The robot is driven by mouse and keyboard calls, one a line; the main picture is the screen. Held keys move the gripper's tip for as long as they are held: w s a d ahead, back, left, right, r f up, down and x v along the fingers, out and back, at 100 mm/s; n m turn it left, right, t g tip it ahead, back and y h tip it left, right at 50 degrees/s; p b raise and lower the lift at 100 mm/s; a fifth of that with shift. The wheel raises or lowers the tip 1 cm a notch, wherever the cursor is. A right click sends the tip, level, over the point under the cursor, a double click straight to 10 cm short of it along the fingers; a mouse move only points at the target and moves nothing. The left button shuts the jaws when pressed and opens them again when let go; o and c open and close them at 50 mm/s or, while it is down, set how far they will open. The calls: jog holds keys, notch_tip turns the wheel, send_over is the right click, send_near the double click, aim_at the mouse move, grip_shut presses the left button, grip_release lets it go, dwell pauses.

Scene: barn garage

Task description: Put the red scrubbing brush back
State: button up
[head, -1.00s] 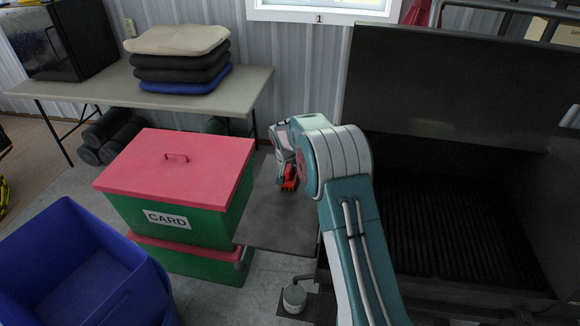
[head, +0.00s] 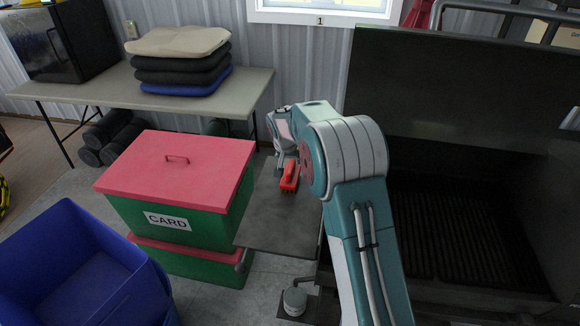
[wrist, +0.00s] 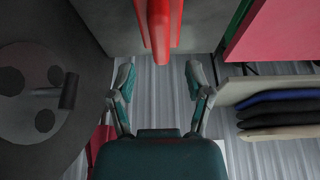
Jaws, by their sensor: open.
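The red scrubbing brush (head: 289,177) lies on the dark side shelf (head: 275,222) of the grill, near its far end. In the wrist view the brush (wrist: 160,28) sits at the top centre, beyond my fingertips and apart from them. My gripper (wrist: 160,76) is open, with nothing between its two fingers. In the head view my gripper (head: 281,152) is just behind the brush, at the far edge of the shelf, and is partly hidden by my arm.
The open grill (head: 440,215) stands to the right, its lid (head: 450,95) raised. Red-lidded green boxes (head: 175,170) stand left of the shelf. A blue bin (head: 75,270) is at front left. A table with stacked cushions (head: 180,62) is behind. The near shelf is clear.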

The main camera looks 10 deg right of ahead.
jog(key=s+d+r+n+t, duration=0.1)
jog(key=s+r+n, duration=0.1)
jog(key=s+r, duration=1.8)
jog(key=s+f+n+y, duration=0.1)
jog(key=s+f+n, duration=0.1)
jog(key=s, duration=2.1)
jog(key=shift+n+t+y, duration=0.3)
jog(key=shift+y, duration=0.1)
jog(key=shift+f, duration=0.1)
